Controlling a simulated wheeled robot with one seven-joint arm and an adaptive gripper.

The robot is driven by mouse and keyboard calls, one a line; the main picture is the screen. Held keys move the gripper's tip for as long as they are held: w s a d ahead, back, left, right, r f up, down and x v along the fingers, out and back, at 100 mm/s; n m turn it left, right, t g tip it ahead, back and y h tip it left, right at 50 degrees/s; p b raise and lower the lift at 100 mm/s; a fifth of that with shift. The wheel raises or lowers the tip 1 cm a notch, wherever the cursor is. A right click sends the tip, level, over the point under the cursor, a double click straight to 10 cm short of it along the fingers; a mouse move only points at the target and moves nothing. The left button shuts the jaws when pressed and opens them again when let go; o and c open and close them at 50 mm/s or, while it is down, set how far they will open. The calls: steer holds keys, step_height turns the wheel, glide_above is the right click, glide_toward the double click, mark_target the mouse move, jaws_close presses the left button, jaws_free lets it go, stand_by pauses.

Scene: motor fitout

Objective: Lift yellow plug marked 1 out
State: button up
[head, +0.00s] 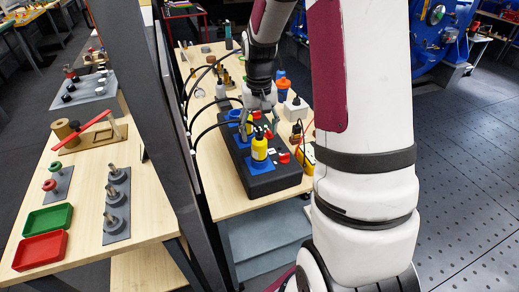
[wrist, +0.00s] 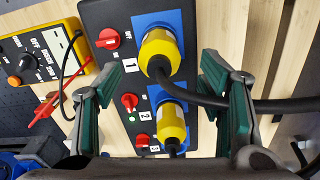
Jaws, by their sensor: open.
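Plug 1 is yellow, with a black cable, and sits in a blue socket beside the label 1. It shows in the wrist view (wrist: 160,50) and as the nearest plug in the head view (head: 260,150). The black panel (wrist: 97,16) holds the sockets. A second yellow plug (wrist: 171,124) sits by the label 2, lower in the wrist view. My gripper (wrist: 162,70) is open, with its green-padded fingers left and right of the plugs and nothing held. In the head view my gripper (head: 261,112) is above the panel, just beyond plug 1. Any finger contact cannot be told.
Red switches (wrist: 108,38) line the panel beside the plugs. Plug 1's cable runs right in the wrist view, past the right finger. A yellow meter (wrist: 42,52) with red and black leads lies left of the panel. Other parts crowd the bench's far end.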

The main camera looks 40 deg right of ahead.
mark_target(259, 145)
steer(key=shift+w+d+f+p, duration=0.1)
steer(key=shift+f+p, duration=0.55)
steer(key=shift+f, duration=2.55)
steer(key=shift+c, duration=0.6)
steer(key=c, duration=1.2)
